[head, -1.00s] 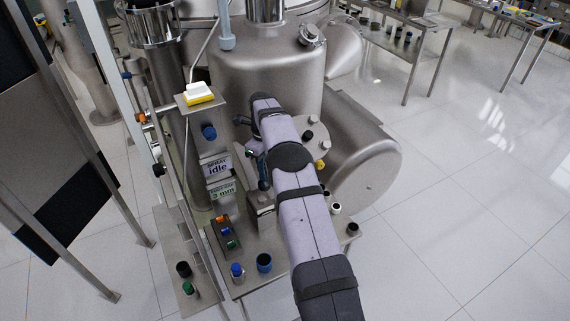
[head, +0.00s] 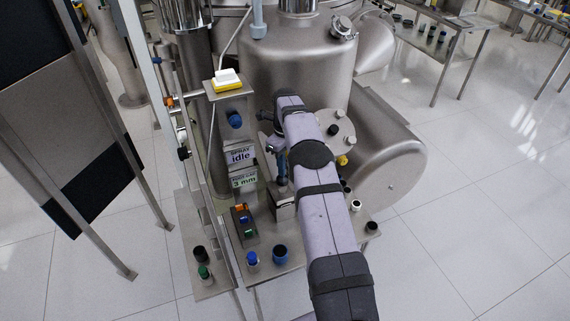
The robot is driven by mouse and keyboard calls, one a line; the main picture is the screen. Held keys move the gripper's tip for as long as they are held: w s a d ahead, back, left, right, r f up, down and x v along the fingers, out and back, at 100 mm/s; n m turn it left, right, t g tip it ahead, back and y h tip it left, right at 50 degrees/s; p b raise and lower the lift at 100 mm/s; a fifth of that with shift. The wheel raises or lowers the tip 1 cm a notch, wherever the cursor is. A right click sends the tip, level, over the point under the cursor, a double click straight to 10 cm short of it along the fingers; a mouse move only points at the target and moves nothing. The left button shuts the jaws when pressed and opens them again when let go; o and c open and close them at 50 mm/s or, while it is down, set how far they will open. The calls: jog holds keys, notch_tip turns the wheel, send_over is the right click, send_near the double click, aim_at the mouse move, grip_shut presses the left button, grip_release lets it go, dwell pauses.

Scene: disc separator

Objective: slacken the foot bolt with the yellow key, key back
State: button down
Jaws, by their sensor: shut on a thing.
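My gripper (head: 282,187) points down beside the left face of the steel separator, just right of the two small signs. It is small and partly hidden by my own arm. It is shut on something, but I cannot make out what. A small steel block (head: 284,207) stands right below it. I cannot pick out the foot bolt there. A dark key rack (head: 253,240) on the steel plate holds pieces with orange (head: 240,207), blue (head: 244,219) and green (head: 248,232) tops. I cannot identify a yellow key.
The "SPRAY idle" sign (head: 240,155) and the "3 mm" sign (head: 244,181) are left of my gripper. A yellow and white block (head: 227,80) lies on a small shelf. A yellow knob (head: 342,160) sits on a round flange.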

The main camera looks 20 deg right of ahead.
jog(key=shift+f+b, duration=0.65)
jog(key=shift+f, duration=0.7)
jog(key=m, duration=0.5)
jog(key=shift+a, duration=0.25)
jog(key=shift+f, duration=0.1)
jog(key=shift+f+b, duration=0.65)
jog(key=shift+f, duration=0.15)
jog(key=shift+f, duration=0.2)
jog(key=shift+f+b, duration=0.35)
jog(key=shift+b, duration=0.05)
